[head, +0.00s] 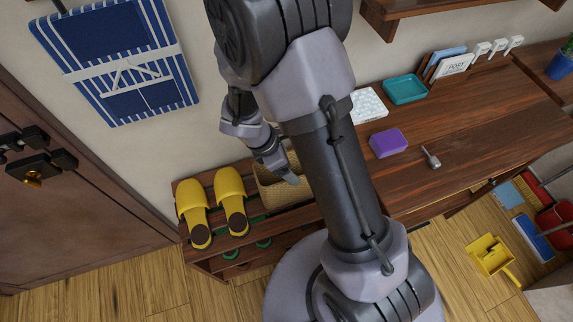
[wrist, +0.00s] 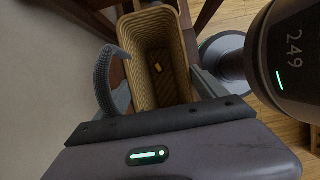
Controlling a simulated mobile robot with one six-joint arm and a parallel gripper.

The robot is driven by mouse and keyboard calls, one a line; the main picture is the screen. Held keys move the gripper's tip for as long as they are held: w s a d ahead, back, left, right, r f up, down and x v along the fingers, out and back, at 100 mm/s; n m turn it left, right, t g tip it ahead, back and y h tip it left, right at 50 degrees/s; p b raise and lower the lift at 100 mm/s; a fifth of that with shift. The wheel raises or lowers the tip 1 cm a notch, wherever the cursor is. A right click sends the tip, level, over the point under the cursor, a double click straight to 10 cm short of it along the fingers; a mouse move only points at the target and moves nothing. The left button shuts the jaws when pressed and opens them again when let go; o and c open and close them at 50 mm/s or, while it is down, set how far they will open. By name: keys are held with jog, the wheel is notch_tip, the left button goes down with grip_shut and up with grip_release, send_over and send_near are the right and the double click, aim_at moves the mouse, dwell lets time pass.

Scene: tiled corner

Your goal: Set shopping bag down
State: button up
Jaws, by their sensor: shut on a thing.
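The shopping bag is a tan woven bag (head: 297,193), upright on or just above the top board of the low shoe rack (head: 277,224), right of the yellow slippers. My arm hides its right part. In the wrist view I look down into the bag (wrist: 139,35), and a small orange-yellow thing (wrist: 157,68) lies inside. A dark grey ribbed loop (wrist: 107,72), seemingly its handle, arches at the left. My gripper (head: 290,178) is shut on the bag at its upper part. The exact grip is hard to see. I cannot tell whether the bag's bottom touches the board.
A pair of yellow slippers (head: 232,192) stands close left of the bag. A wooden bench (head: 470,140) at the right carries a purple block (head: 388,142), a teal tray (head: 405,89) and a white box (head: 369,104). The wall is close behind, with a striped blue board (head: 115,55).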

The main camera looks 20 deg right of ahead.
jog(key=shift+f, duration=0.1)
jog(key=o, duration=2)
jog(key=p+v, duration=0.6)
jog(key=v, duration=0.6)
jog(key=s+r+m+t+y, duration=0.3)
jog(key=s+r+m, duration=0.3)
jog(key=r+m, duration=0.5)
jog(key=s+r+m+t+y, duration=0.3)
jog(key=s+r+m, duration=0.4)
jog(key=r+m, duration=0.4)
jog(key=shift+r, duration=0.55)
jog(key=shift+a, duration=0.15)
